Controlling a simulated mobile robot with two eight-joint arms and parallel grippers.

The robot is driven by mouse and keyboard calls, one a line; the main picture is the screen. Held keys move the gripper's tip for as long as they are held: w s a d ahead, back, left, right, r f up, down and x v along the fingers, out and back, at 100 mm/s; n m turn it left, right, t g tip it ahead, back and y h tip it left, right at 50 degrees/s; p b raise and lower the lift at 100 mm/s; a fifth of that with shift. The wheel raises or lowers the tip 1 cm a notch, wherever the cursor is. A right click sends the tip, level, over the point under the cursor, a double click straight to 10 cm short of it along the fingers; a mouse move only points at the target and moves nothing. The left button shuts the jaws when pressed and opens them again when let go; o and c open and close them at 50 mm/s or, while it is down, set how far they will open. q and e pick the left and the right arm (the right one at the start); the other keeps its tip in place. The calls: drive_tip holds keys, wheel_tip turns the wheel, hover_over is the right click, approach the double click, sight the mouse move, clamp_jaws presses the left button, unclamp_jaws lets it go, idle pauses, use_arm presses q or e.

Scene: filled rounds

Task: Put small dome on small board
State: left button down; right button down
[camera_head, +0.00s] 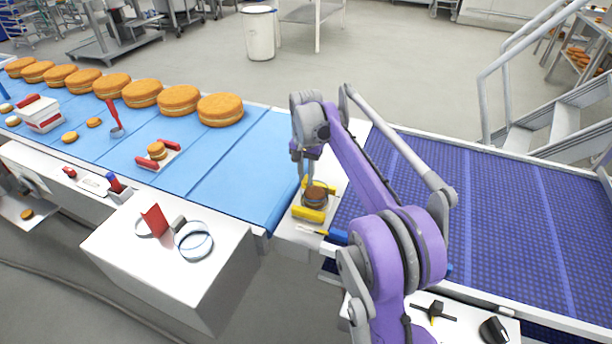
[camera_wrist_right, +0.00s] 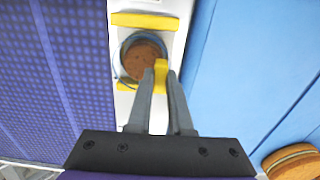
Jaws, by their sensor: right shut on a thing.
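The small board (camera_head: 299,211) is a pale plate with yellow bars at two sides, between the light blue belt and the dark blue belt. It also shows in the right wrist view (camera_wrist_right: 122,104). A small brown filled round (camera_head: 316,197) sits on it. The small dome (camera_wrist_right: 116,67) looks clear with a thin dark rim and encircles the round. My right gripper (camera_wrist_right: 160,88) is shut on a yellow piece that looks like the dome's knob. In the head view my right gripper (camera_head: 309,181) is right above the round. I cannot tell whether the rim touches the board. My left gripper is not in view.
Large filled rounds (camera_head: 220,110) line the far edge of the light blue belt (camera_head: 237,160). A red-handled board (camera_head: 170,159) with a small round lies on it. Clear rings and a red piece (camera_head: 154,220) lie on the white box (camera_head: 205,275). The dark blue belt (camera_head: 480,210) is empty.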

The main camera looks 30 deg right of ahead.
drive_tip(key=shift+f, duration=0.25)
idle(0.6)
drive_tip(key=shift+c, duration=1.3)
unclamp_jaws()
drive_tip(key=shift+r, duration=0.15)
drive_tip(key=shift+r+p, duration=1.7)
drive_tip(key=shift+r, duration=1.7)
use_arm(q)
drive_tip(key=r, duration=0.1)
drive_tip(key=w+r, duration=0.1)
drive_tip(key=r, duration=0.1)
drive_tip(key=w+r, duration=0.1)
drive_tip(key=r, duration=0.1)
